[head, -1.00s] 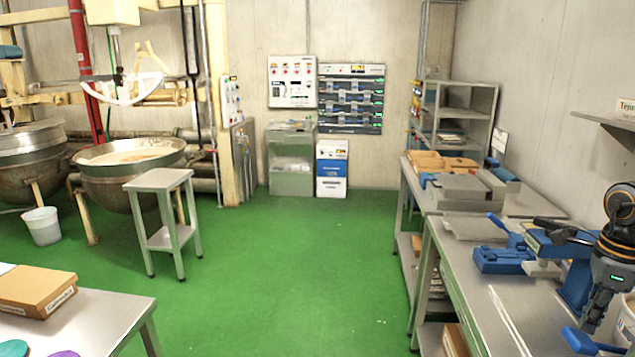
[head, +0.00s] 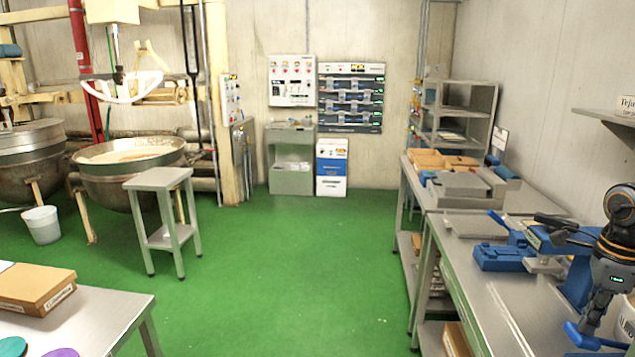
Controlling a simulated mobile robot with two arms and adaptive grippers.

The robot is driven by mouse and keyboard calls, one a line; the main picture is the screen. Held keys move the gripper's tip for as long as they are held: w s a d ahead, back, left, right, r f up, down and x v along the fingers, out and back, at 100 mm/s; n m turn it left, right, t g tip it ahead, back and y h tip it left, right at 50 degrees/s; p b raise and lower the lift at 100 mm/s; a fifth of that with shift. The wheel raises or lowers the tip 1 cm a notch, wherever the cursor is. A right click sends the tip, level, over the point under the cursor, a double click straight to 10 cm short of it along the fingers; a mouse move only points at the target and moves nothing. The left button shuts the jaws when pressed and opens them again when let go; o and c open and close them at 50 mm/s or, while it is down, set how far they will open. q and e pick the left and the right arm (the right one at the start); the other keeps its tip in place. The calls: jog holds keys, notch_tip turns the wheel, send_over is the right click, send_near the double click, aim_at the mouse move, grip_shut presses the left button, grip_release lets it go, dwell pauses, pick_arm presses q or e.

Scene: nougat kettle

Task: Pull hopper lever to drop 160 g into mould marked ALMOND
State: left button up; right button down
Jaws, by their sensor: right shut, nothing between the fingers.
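My right gripper (head: 590,318) is at the right edge of the head view, over the near end of the right bench. It points down and is shut, with nothing between its fingers. Its tips are at or just above a blue lever-like handle (head: 580,338); I cannot tell whether they touch. Behind the gripper, a blue bench device (head: 575,283) stands with a black handle (head: 562,228) on top. No hopper can be made out for sure, and no ALMOND marking is readable. My left gripper is out of view.
The right bench (head: 505,290) carries a blue tray-like fixture (head: 502,257); a white container (head: 625,325) is partly hidden by my arm. A shelf (head: 605,122) juts from the right wall. A small table (head: 160,180) and kettles stand left. The green floor (head: 300,270) is clear.

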aim_at(581, 340)
jog(key=shift+f+b, duration=1.95)
jog(key=shift+f, duration=0.55)
jog(key=shift+r, duration=0.15)
jog(key=shift+f+b, duration=0.3)
jog(key=shift+r, duration=0.15)
jog(key=shift+r+p, duration=3.1)
jog(key=shift+r, duration=1.85)
jog(key=shift+f, duration=0.1)
